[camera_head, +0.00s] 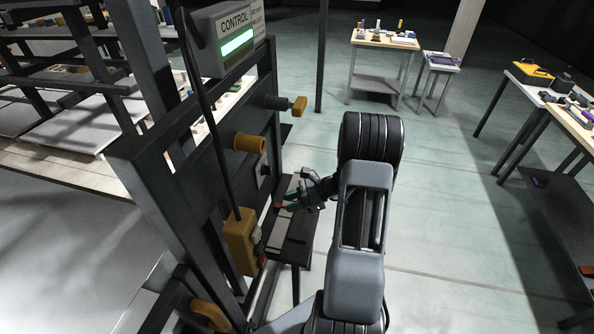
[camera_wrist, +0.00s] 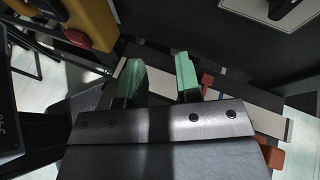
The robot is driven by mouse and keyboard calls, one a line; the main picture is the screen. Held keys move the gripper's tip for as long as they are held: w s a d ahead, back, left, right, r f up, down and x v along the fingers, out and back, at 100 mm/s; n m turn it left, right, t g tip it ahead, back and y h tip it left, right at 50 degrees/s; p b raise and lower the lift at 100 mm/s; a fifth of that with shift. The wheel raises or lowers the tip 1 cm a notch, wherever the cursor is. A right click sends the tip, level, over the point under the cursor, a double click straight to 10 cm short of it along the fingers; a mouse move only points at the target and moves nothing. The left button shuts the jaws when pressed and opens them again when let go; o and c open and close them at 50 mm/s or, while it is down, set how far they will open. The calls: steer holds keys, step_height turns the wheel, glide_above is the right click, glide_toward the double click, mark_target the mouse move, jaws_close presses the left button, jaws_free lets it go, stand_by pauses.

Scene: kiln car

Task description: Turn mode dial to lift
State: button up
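My gripper (camera_wrist: 160,77) is open, its two green fingertips apart with nothing held between them. In the head view my gripper (camera_head: 291,196) is beside the dark frame, above a small shelf. A pale plate with a dark knob, which looks like the mode dial (camera_head: 265,170), is on the frame just left of and above my gripper. In the wrist view it shows partly at the top right edge (camera_wrist: 283,10), apart from the fingertips. Its pointer setting and labels cannot be read.
A yellow box (camera_head: 240,241) with a red button (camera_wrist: 78,38) hangs left of my gripper. Yellow knobs (camera_head: 249,143) and a control box (camera_head: 226,38) with a green light are on the frame.

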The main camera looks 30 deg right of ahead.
mark_target(267, 170)
steer(key=w+d+r+m+t, duration=0.3)
steer(key=w+d+m+t, duration=0.2)
steer(key=w+m+t, duration=0.15)
steer(key=x, duration=0.6)
steer(key=shift+w+a+r+t+y+p, duration=0.3)
steer(key=shift+r+t, duration=0.05)
steer(key=shift+r, duration=0.05)
steer(key=shift+w+a, duration=0.1)
steer(key=shift+a, duration=0.05)
steer(key=shift+c, duration=0.3)
